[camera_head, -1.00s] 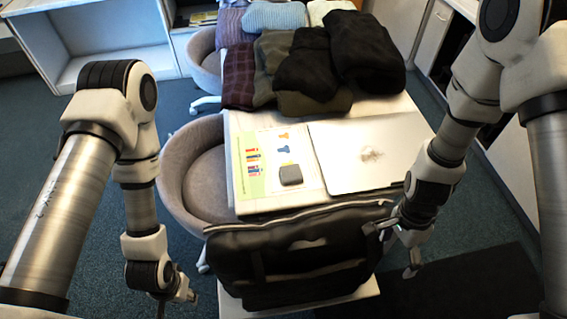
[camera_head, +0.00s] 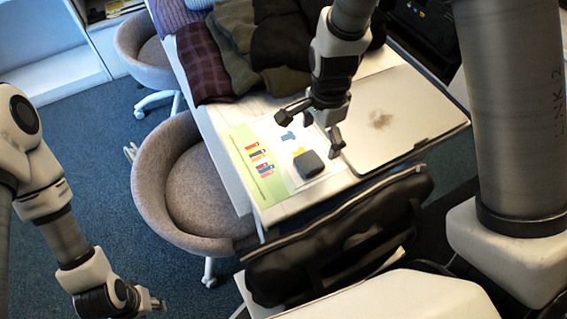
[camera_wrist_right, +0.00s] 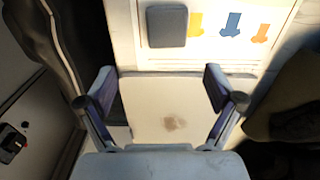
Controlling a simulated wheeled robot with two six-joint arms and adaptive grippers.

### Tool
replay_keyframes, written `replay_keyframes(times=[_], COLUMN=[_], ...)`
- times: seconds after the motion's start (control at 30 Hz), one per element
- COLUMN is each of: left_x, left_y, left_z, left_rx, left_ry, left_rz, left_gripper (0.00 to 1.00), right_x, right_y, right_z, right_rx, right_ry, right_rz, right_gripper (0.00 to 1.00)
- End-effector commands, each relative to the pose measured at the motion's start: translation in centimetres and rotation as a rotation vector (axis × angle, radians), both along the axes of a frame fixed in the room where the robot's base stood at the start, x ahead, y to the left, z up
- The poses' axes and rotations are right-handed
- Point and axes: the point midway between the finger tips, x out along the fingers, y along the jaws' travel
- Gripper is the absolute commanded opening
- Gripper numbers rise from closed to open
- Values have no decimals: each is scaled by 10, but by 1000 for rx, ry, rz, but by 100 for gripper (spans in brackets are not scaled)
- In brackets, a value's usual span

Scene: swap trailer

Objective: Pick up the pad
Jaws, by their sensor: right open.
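The pad, a small dark grey square with rounded corners (camera_head: 309,164), lies on a white printed sheet near the front edge of the table. In the right wrist view the pad (camera_wrist_right: 167,26) is at the top, beyond my fingertips. My right gripper (camera_head: 311,130) is open and empty, above the sheet and laptop edge, close to the pad. In its wrist view the fingers (camera_wrist_right: 160,82) spread over the silver laptop. My left gripper (camera_head: 151,304) hangs low at the lower left, away from the table; its fingers are too small to tell.
The closed silver laptop (camera_head: 390,115) lies right of the sheet. Folded clothes (camera_head: 235,50) pile up behind. A black bag (camera_head: 330,245) stands at the table's front. A grey chair (camera_head: 195,195) is at the left side. The sheet (camera_head: 262,165) has coloured prints.

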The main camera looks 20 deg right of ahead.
Motion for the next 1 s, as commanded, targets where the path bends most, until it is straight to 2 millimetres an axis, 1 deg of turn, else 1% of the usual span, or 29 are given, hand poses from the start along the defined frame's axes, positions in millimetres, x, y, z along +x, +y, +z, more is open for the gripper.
replay_keyframes(times=[0.03,0.1,0.17,0.37,0.5,0.6,0.67,0.87,0.9,0.97,1.0], left_x=[0,0,0,0,0,0,0,0,0,0,0], left_y=[0,0,0,0,0,0,0,0,0,0,0], left_z=[-11,-16,-17,-19,-26,-29,-29,-28,-28,-28,-28], left_rx=[0,0,0,0,0,0,0,0,0,0,0], left_ry=[0,0,0,0,0,0,0,0,0,0,0], left_rz=[0,0,0,0,0,0,0,0,0,0,0], left_gripper=[40,40,40,40,40,40,40,40,40,40,40], right_x=[0,0,0,0,1,1,2,2,2,2,2], right_y=[0,0,0,2,6,6,5,5,5,5,5], right_z=[-11,-17,-23,-48,-74,-89,-92,-91,-91,-91,-91], right_rx=[0,0,0,-1,-1,1,0,0,0,0,0], right_ry=[0,0,1,3,4,2,1,0,0,0,0], right_rz=[0,0,0,1,0,-1,0,1,1,1,1], right_gripper=[92,92,92,92,92,92,92,92,78,56,42])
